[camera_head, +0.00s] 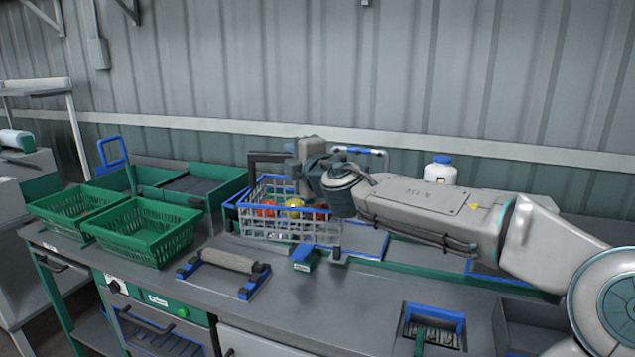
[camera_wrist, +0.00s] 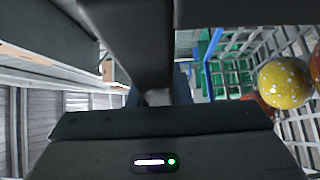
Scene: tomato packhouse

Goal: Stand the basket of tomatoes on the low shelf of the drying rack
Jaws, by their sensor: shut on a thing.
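The basket of tomatoes is a pale wire basket (camera_head: 290,228) with blue edging, upright over the middle of the bench in the head view. I cannot tell whether its base touches the bench. Red tomatoes and a yellow tomato (camera_head: 293,203) lie inside. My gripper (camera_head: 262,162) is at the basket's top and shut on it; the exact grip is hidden. In the wrist view the basket's wire wall (camera_wrist: 250,45) is at the right, with the yellow tomato (camera_wrist: 285,83) beside dark gripper parts. I cannot make out the drying rack for certain.
Two green crates (camera_head: 143,232) stand at the bench's left. A grey roller on blue-ended supports (camera_head: 250,285) lies in front of the basket. A white bottle (camera_head: 440,173) stands behind my arm. A pale frame (camera_head: 73,125) is at far left. The front middle of the bench (camera_head: 340,300) is clear.

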